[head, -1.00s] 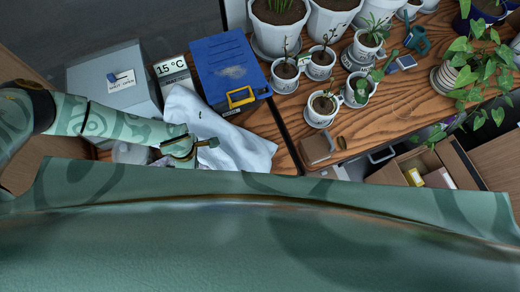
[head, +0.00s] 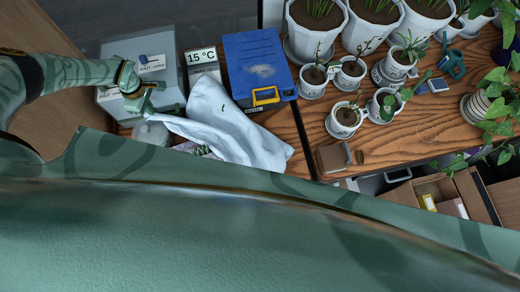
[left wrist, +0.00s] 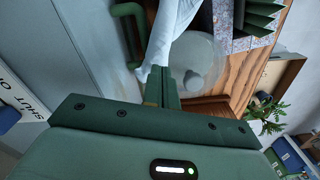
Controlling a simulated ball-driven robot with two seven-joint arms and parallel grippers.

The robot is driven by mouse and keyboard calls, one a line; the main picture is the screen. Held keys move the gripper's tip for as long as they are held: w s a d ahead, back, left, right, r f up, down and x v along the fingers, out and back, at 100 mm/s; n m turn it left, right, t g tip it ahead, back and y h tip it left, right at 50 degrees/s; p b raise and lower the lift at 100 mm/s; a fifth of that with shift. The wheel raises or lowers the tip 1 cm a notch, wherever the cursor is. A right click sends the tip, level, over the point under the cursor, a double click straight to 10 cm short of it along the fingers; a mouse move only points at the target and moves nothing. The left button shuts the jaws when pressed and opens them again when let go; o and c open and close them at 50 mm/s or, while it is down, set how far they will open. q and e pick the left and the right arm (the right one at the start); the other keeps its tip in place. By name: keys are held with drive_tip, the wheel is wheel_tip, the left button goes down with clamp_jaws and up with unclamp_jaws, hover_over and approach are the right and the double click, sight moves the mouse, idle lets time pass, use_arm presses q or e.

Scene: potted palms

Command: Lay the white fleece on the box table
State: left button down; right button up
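The white fleece (head: 238,136) lies crumpled on the wooden table, left of the plants, with a small dark green mark on it. One corner is drawn out to the left towards my left gripper (head: 148,110). In the left wrist view the fleece (left wrist: 164,30) narrows to a strip between the fingertips of my left gripper (left wrist: 162,88), which look shut on it. The gripper is at the front of a grey box (head: 158,50) with labels on it. I cannot tell which surface is the box table. My right gripper is in neither view.
A blue box (head: 258,62) with a yellow latch stands right behind the fleece, beside a 15 °C display (head: 202,58). A translucent dome (left wrist: 198,58) is close to the fingers. Several potted plants (head: 344,120) crowd the right table. A cardboard box (head: 437,190) is lower right.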

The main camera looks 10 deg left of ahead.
sight(158, 119)
use_arm(q)
drive_tip(key=shift+f, duration=0.7)
drive_tip(key=shift+f, duration=0.1)
wheel_tip(158, 119, down, 3)
drive_tip(key=b, duration=0.3)
wheel_tip(158, 119, up, 9)
drive_tip(key=p, duration=0.8)
drive_tip(key=shift+r+p, duration=0.2)
drive_tip(key=shift+p, duration=0.15)
